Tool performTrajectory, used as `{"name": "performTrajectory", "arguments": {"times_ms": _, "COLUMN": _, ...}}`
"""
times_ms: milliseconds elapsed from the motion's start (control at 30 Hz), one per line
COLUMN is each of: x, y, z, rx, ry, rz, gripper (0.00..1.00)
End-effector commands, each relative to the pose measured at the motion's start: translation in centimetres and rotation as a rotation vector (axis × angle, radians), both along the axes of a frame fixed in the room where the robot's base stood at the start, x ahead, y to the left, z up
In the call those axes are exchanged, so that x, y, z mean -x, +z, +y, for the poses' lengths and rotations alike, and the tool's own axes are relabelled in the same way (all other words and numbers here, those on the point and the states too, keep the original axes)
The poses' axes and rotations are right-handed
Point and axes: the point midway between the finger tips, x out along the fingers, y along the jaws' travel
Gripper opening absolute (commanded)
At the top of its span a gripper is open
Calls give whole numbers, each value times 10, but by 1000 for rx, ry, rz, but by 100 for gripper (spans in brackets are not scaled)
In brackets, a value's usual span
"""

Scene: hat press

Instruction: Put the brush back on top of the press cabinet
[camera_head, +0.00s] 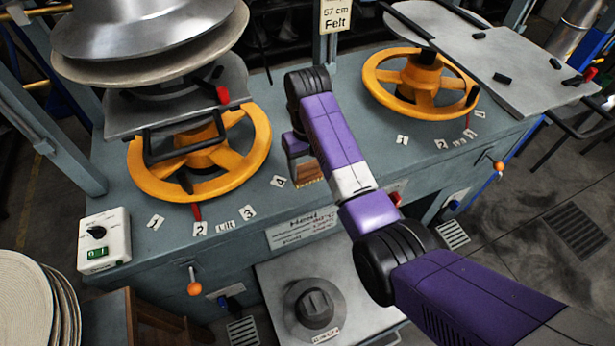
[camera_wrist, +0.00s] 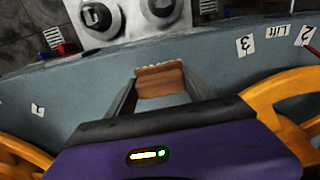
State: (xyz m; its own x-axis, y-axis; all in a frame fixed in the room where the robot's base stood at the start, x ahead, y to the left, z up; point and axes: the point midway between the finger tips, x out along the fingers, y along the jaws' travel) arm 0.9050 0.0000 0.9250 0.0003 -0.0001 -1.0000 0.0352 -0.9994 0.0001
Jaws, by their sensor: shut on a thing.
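The brush (camera_head: 308,172) is a small brown wooden block with a pale lower edge. My gripper (camera_head: 303,155) points down and is shut on it, above the press cabinet's blue-grey top (camera_head: 385,160), between the two yellow handwheels. In the wrist view the brush (camera_wrist: 160,82) sits between the two dark fingers of my gripper (camera_wrist: 160,92), with the cabinet top (camera_wrist: 75,95) around it. I cannot tell whether the brush touches the top or hangs just above it. The arm hides part of the cabinet top in the head view.
A left yellow handwheel (camera_head: 255,150) and a right one (camera_head: 377,75) flank the brush. Number labels (camera_head: 248,212) lie along the front edge. A control box (camera_head: 104,240) stands at the left front corner. A grey round block (camera_head: 316,305) is on a lower plate in front.

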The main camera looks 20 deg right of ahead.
Motion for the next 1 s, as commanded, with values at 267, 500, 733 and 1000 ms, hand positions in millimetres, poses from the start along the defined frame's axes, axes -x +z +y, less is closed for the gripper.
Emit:
{"name": "performTrajectory", "arguments": {"times_ms": 267, "x": 1, "y": -36, "z": 0, "rx": 0, "ry": 0, "rz": 3, "gripper": 24}}
{"name": "performTrajectory", "arguments": {"times_ms": 500, "x": 0, "y": -44, "z": 0, "rx": 0, "ry": 0, "rz": 0, "gripper": 24}}
{"name": "performTrajectory", "arguments": {"times_ms": 733, "x": 0, "y": -47, "z": 0, "rx": 0, "ry": 0, "rz": 0, "gripper": 24}}
{"name": "performTrajectory", "arguments": {"times_ms": 1000, "x": 0, "y": -47, "z": 0, "rx": 0, "ry": 0, "rz": 0, "gripper": 83}}
